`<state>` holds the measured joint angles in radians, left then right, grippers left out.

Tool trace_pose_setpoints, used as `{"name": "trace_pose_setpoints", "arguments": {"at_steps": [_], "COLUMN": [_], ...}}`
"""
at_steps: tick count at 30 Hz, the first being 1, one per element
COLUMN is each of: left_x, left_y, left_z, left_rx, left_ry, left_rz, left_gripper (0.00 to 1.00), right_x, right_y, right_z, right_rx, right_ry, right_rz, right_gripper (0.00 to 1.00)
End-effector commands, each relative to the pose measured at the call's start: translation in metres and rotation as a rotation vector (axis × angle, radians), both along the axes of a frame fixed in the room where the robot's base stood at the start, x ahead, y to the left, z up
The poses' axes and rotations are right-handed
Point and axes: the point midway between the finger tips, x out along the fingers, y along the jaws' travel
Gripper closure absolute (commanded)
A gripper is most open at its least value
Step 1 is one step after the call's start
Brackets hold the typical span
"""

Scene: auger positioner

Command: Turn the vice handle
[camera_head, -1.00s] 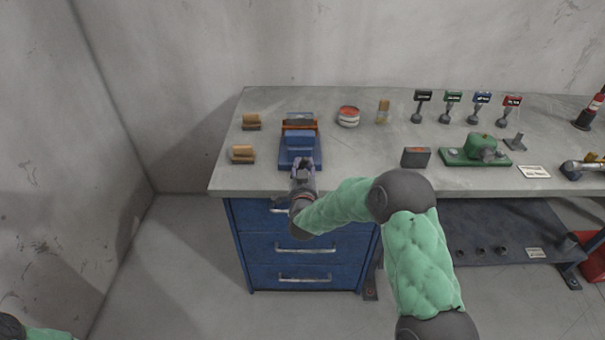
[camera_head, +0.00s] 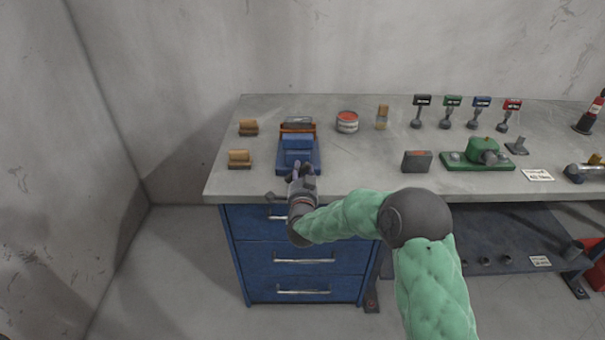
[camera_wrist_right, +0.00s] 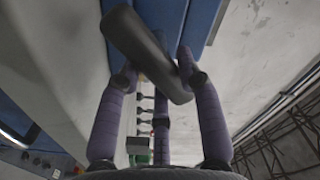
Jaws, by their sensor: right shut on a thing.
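The blue vice (camera_head: 290,164) stands near the front left of the workbench, with orange and grey parts at its back. My right gripper (camera_head: 301,172) is at the vice's front side, over the bench's front edge. In the right wrist view, a dark bar, the vice handle (camera_wrist_right: 146,50), lies slanted between the fingers of my right gripper (camera_wrist_right: 156,72), which are shut on it. The blue vice body (camera_wrist_right: 162,14) shows behind the bar. In the head view the handle is mostly hidden by the gripper. My left gripper is out of view.
Two wooden blocks (camera_head: 239,158) lie left of the vice. A tin (camera_head: 347,122), a small jar (camera_head: 381,117), a dark box (camera_head: 417,161) and a green device (camera_head: 480,154) stand to the right. Blue drawers (camera_head: 303,255) are below the bench top (camera_head: 350,178).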

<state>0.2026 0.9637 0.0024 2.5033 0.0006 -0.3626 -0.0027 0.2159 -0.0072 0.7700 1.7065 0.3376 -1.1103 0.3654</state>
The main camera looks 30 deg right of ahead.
Motion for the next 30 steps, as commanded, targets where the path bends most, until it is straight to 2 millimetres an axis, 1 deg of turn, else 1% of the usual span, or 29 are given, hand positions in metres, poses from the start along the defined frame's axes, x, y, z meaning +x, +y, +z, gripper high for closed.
{"name": "trace_pose_setpoints", "arguments": {"at_steps": [5, 6, 8, 20, 23, 26, 30], "left_x": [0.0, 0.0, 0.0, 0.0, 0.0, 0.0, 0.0], "left_y": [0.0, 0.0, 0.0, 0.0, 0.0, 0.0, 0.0], "left_z": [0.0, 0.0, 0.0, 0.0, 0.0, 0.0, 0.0], "left_rx": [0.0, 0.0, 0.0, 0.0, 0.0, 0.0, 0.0], "left_ry": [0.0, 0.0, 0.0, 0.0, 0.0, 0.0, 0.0], "left_rz": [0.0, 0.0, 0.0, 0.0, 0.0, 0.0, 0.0], "left_gripper": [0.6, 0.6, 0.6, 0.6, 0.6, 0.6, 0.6], "right_x": [0.0, 0.0, 0.0, -0.002, -0.009, -0.023, -0.047], "right_y": [-0.001, -0.001, -0.001, 0.002, 0.007, 0.014, 0.03], "right_z": [0.001, 0.001, 0.001, 0.0, 0.0, 0.001, 0.001], "right_rx": [0.004, 0.003, 0.003, 0.001, 0.0, 0.0, 0.001], "right_ry": [-0.004, -0.003, -0.003, -0.001, 0.0, -0.001, -0.001], "right_rz": [-0.002, -0.002, -0.002, 0.0, 0.001, 0.001, 0.003], "right_gripper": [0.97, 0.58, 0.41, 0.41, 0.41, 0.41, 0.41]}}
